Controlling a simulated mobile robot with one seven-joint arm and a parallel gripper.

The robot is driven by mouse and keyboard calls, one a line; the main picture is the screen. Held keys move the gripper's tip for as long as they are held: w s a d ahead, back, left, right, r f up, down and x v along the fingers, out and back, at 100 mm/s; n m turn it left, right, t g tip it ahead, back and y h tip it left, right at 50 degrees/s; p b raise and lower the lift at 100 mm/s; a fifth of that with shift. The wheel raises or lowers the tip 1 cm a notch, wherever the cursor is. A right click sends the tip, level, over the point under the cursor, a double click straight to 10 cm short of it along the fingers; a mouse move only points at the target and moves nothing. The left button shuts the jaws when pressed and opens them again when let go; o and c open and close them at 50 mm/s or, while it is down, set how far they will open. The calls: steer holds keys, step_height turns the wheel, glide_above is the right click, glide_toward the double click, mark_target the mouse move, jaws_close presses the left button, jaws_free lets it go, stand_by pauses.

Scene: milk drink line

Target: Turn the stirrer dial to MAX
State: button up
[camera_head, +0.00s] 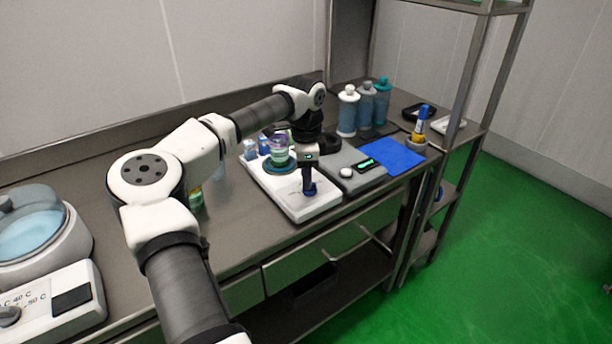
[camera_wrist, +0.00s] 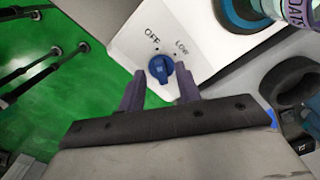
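The stirrer (camera_head: 312,205) is a white box on the steel bench; its white panel also shows in the wrist view (camera_wrist: 205,60). Its blue dial (camera_wrist: 161,69) has a raised ridge, with OFF printed at its upper left and LOW at its upper right. No MAX mark is visible. My gripper (camera_wrist: 160,71) is open, with a dark finger on each side of the dial. I cannot tell whether the fingers touch it. In the head view my gripper (camera_head: 309,182) points down at the stirrer's front, over a bit of the blue dial.
A jar with a purple band (camera_head: 278,149) stands on the stirrer's round teal plate (camera_head: 268,168). To the right are a grey scale (camera_head: 355,180), a blue cloth (camera_head: 400,157) and three bottles (camera_head: 366,108). A water bath (camera_head: 38,232) stands at the left. Green floor lies beyond the bench edge.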

steer(key=shift+f, duration=0.95)
steer(key=shift+c, duration=0.2)
jaws_close()
